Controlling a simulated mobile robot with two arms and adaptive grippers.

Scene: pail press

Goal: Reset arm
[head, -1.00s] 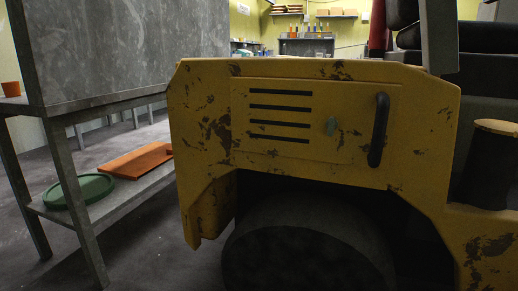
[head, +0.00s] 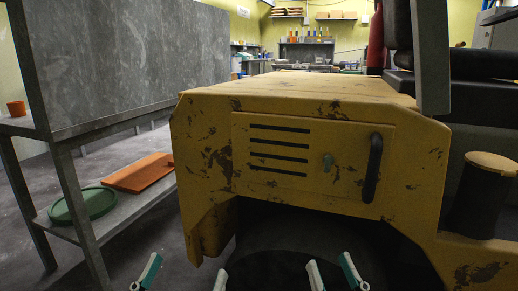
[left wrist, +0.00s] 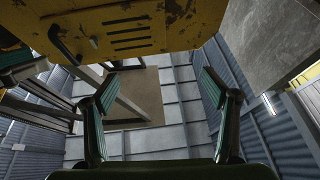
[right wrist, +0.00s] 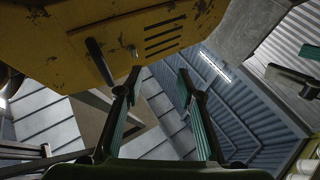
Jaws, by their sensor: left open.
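My left gripper (head: 187,268) is at the bottom of the head view, in front of the yellow vehicle. Its two fingers are spread wide and hold nothing; the left wrist view shows the empty gap (left wrist: 158,78). My right gripper (head: 329,262) is to its right at the bottom edge, also low in front of the vehicle. Its fingers are apart with nothing between them, as the right wrist view shows (right wrist: 157,75). My arms behind the grippers are mostly out of the head view.
A dark wheel (head: 300,255) is below. At left, a metal table holds an orange cup (head: 16,108); its lower shelf holds a green lid (head: 83,205) and orange board (head: 139,172).

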